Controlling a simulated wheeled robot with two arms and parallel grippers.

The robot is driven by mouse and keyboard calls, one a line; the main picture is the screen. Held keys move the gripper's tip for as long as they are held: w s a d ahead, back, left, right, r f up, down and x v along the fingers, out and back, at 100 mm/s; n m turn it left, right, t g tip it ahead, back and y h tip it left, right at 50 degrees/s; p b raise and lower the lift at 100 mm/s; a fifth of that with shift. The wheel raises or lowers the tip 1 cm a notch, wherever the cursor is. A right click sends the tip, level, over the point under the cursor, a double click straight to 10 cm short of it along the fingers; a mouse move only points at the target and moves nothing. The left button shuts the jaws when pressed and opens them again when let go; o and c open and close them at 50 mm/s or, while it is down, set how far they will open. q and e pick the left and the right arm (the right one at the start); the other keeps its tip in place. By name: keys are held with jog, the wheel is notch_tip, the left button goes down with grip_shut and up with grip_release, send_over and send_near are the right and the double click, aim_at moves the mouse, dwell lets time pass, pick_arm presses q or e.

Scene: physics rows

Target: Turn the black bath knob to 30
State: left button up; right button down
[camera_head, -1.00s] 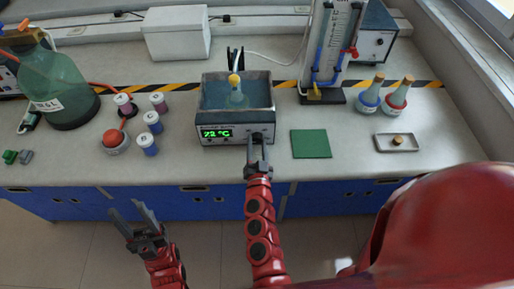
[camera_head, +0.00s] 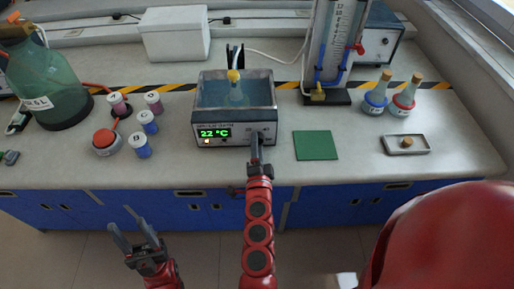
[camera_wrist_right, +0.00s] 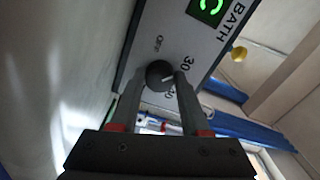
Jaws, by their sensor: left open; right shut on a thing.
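The black bath knob (camera_wrist_right: 159,75) is on the front panel of the water bath (camera_head: 235,128). Labels OFF and 30 show around it in the right wrist view, with another label partly hidden by a finger. A pale pointer line on the knob faces right, roughly toward the 30 side; its exact setting is hard to tell. My right gripper (camera_head: 257,147) is shut on the knob, one finger on each side, also seen in the right wrist view (camera_wrist_right: 158,82). The green display (camera_head: 214,133) seems to read 22 °C. My left gripper (camera_head: 134,228) is open and empty in front of the bench.
Several small bottles (camera_head: 148,121) and a red-topped round object (camera_head: 106,141) stand left. Two stoppered flasks (camera_head: 404,101) stand at the right.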

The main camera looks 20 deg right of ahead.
jog(key=shift+m, duration=0.6)
jog(key=shift+b, duration=0.35)
jog(key=shift+c, duration=1.9)
grip_release()
